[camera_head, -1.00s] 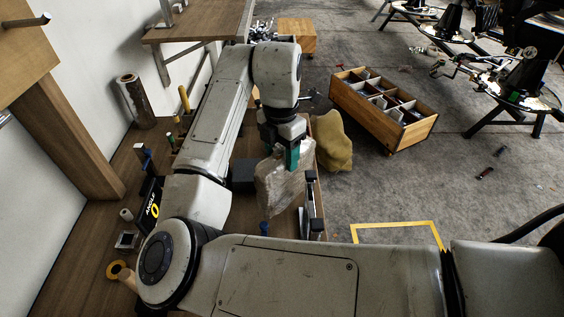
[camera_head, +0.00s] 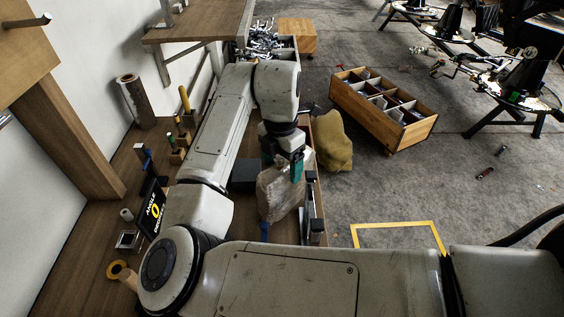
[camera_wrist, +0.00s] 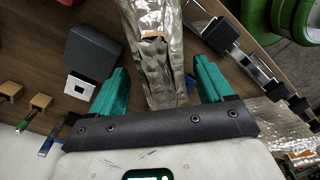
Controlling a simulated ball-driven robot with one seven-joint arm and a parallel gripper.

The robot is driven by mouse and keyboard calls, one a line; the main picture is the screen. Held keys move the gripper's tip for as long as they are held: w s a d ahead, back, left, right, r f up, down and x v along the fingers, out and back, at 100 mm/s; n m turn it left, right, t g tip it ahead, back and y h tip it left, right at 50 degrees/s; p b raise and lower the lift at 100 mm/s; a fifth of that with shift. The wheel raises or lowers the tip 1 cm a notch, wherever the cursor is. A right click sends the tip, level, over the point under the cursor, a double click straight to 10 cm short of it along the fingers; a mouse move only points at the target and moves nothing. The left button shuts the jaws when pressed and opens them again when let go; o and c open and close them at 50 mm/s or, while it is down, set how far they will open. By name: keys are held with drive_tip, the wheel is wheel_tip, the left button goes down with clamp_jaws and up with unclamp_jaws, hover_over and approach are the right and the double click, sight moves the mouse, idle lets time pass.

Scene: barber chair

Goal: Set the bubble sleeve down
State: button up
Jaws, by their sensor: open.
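The bubble sleeve (camera_head: 280,196) is a crumpled, shiny, translucent silver wrap over the brown workbench (camera_head: 130,180), near its right edge. In the wrist view the sleeve (camera_wrist: 160,65) stretches away from between my teal fingers. My gripper (camera_head: 296,168) is at the sleeve's upper end in the head view.
A dark grey block (camera_wrist: 92,52) lies left of the sleeve. A black-and-metal bar tool (camera_head: 311,208) lies close on its right. A tan sack (camera_head: 333,142) sits beyond the bench edge. A wooden compartment crate (camera_head: 360,110) stands on the floor. A sign (camera_head: 151,210) and small posts occupy the bench's left.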

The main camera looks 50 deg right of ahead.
drive_tip(key=r, duration=1.2)
drive_tip(key=shift+w+r+p, duration=0.1)
drive_tip(key=shift+w+p, duration=0.1)
drive_tip(key=shift+p, duration=0.1)
idle(1.7)
